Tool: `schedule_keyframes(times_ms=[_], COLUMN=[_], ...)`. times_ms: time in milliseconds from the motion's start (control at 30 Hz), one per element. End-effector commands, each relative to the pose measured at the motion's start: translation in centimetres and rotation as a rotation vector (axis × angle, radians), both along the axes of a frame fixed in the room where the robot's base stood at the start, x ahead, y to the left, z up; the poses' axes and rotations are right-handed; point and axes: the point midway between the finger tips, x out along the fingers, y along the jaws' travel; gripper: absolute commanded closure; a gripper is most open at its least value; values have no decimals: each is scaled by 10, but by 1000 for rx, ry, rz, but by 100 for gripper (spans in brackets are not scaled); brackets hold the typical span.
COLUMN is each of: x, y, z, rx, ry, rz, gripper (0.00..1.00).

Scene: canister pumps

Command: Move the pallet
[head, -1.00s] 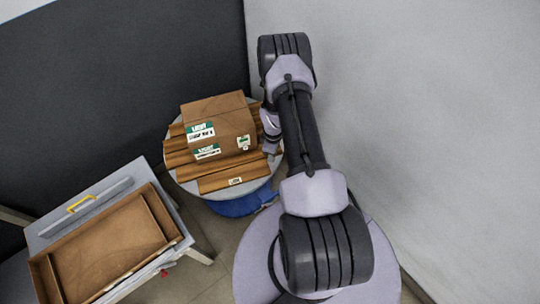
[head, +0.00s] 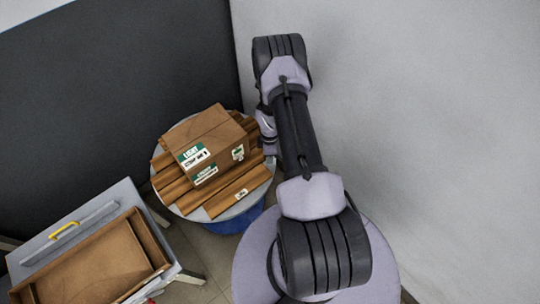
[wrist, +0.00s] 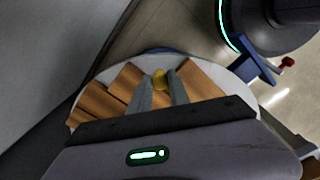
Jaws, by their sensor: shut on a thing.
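The wooden pallet (head: 237,191) lies on a round light-topped stand (head: 205,212) with a blue base. A labelled cardboard box (head: 212,143) sits on the pallet. Its slats run diagonally, lower left to upper right. In the wrist view the pallet's brown boards (wrist: 203,84) spread to both sides of my gripper (wrist: 161,88). In the head view the fingertips are hidden by my arm and the box.
A grey table (head: 118,198) at the lower left bears a brown open tray (head: 90,262) and a bar with a yellow handle (head: 65,229). A dark wall stands close behind the stand, a pale wall to the right. Bare floor shows between the table and stand.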

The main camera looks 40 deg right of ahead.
Motion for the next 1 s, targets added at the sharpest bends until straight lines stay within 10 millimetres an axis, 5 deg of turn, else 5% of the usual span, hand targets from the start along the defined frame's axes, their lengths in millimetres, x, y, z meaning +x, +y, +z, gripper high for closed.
schedule_keyframes(times_ms=[467, 500, 600, 1000], x=[0, 0, 0, 1], y=[0, 0, 0, 0], z=[0, 0, 0, 11], rx=[0, 0, 0, -1], ry=[0, 0, 0, -1], rz=[9, 9, 9, 8], gripper=[100, 76, 56, 56])
